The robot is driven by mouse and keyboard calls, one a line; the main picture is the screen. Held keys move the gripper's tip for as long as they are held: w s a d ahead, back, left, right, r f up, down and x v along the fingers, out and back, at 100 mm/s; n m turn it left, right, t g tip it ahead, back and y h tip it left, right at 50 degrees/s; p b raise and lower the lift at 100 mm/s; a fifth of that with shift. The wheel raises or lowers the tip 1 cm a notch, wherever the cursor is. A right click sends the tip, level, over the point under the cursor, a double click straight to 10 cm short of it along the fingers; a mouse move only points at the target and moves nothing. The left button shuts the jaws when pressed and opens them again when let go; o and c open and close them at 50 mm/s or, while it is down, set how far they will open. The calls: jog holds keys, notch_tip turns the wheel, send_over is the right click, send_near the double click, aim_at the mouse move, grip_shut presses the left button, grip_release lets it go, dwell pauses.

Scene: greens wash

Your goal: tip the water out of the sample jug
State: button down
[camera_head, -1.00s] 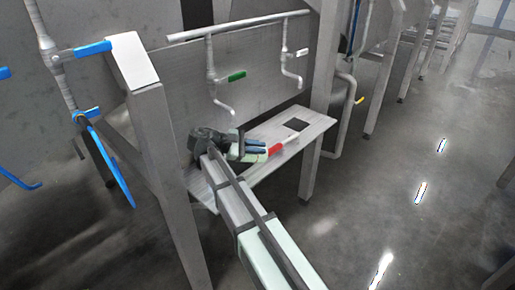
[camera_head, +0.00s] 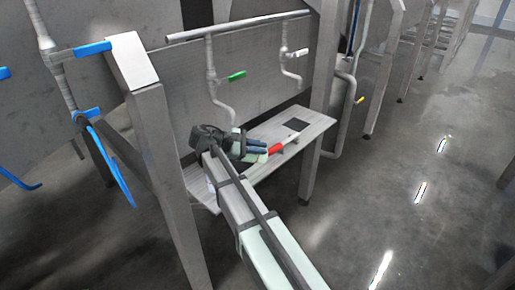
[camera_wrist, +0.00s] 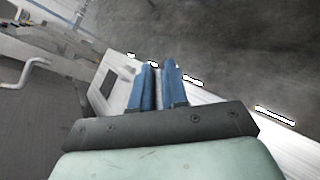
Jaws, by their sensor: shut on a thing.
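My gripper (camera_head: 262,149) is over the grey metal shelf (camera_head: 222,200), its blue fingers pointing right. In the wrist view the two blue fingers (camera_wrist: 158,68) stand close together with a narrow gap. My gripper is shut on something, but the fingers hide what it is. A small red piece (camera_head: 275,148) shows right at the fingertips in the head view; I cannot tell whether it is held. I cannot make out the sample jug or any water in either view.
The shelf has a dark square opening (camera_head: 295,125) beyond the fingers. Above it hang pipes with a green lever (camera_head: 237,76) and a white lever (camera_head: 301,52). A grey post (camera_head: 165,150) stands close left of my arm. The floor (camera_head: 400,180) at right is clear.

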jog(key=shift+w+d+f+g+y, duration=0.1)
jog(key=shift+d+g+y, duration=0.3)
jog(key=shift+y, duration=0.4)
jog(key=shift+d+f+m+y, duration=0.2)
jog(key=shift+d+m+y, duration=0.15)
jog(key=shift+y, duration=0.65)
jog(key=shift+w+d+f+g+y, duration=0.1)
jog(key=shift+d+f+g+y, duration=0.35)
jog(key=shift+y, duration=1.15)
jog(key=shift+w+d+f+g+y, duration=0.2)
jog(key=shift+f+g+y, duration=0.35)
jog(key=shift+y, duration=1.05)
jog(key=shift+w+d+f+g+y, duration=0.1)
jog(key=shift+d+f+g+y, duration=0.2)
jog(key=shift+f+y, duration=0.9)
jog(key=shift+r+y, duration=0.4)
jog(key=shift+r, duration=0.05)
